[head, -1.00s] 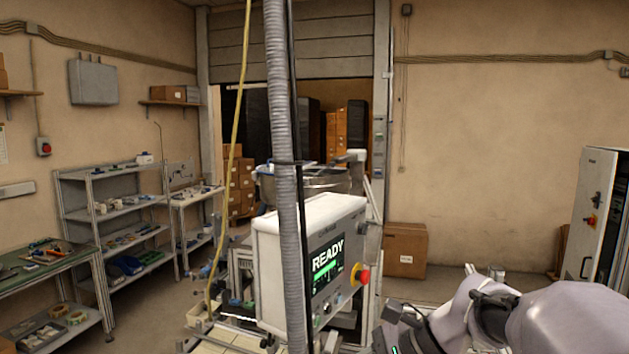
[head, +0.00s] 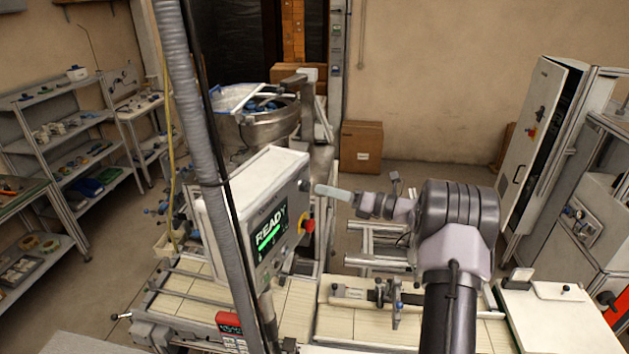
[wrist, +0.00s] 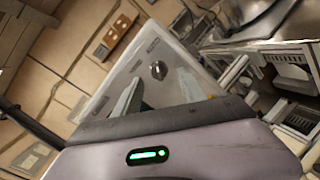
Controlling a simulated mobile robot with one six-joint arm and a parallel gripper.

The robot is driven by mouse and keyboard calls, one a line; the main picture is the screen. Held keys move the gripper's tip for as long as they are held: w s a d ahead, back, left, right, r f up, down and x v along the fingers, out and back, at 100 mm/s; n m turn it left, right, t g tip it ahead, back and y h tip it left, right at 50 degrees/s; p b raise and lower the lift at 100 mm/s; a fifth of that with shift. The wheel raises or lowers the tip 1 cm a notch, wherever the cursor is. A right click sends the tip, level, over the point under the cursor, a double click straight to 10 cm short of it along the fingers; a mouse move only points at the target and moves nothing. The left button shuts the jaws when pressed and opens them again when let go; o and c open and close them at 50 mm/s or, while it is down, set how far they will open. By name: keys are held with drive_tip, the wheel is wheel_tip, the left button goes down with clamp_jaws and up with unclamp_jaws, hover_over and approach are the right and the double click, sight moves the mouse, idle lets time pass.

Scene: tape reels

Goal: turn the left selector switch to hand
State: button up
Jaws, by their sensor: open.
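The control box (head: 262,177) carries a green READY screen (head: 268,232) and a red button (head: 308,225). A small dark knob (head: 304,185) shows near its upper right edge. In the wrist view, a round selector knob (wrist: 158,70) sits on a pale panel with small labels. I cannot tell whether it is the left selector, or read its setting. My gripper (head: 322,190) is to the right of the box, pointing toward it. In the wrist view, the pale fingers of my gripper (wrist: 158,92) are apart, with the knob showing between them and nothing held.
A grey hose (head: 195,130) crosses in front of the box. A metal bowl (head: 265,125) stands behind it. Conveyor slats (head: 350,322) run below my arm. A cardboard box (head: 361,148) and an open cabinet (head: 533,140) stand farther back, with clear floor between them.

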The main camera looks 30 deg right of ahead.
sight(310, 186)
drive_tip(key=x, duration=0.4)
drive_tip(key=shift+s+a+r+p, duration=0.1)
drive_tip(key=shift+s+a+p, duration=0.1)
drive_tip(key=shift+p, duration=0.2)
drive_tip(key=shift+w, duration=0.3)
drive_tip(key=shift+c, duration=0.2)
clamp_jaws()
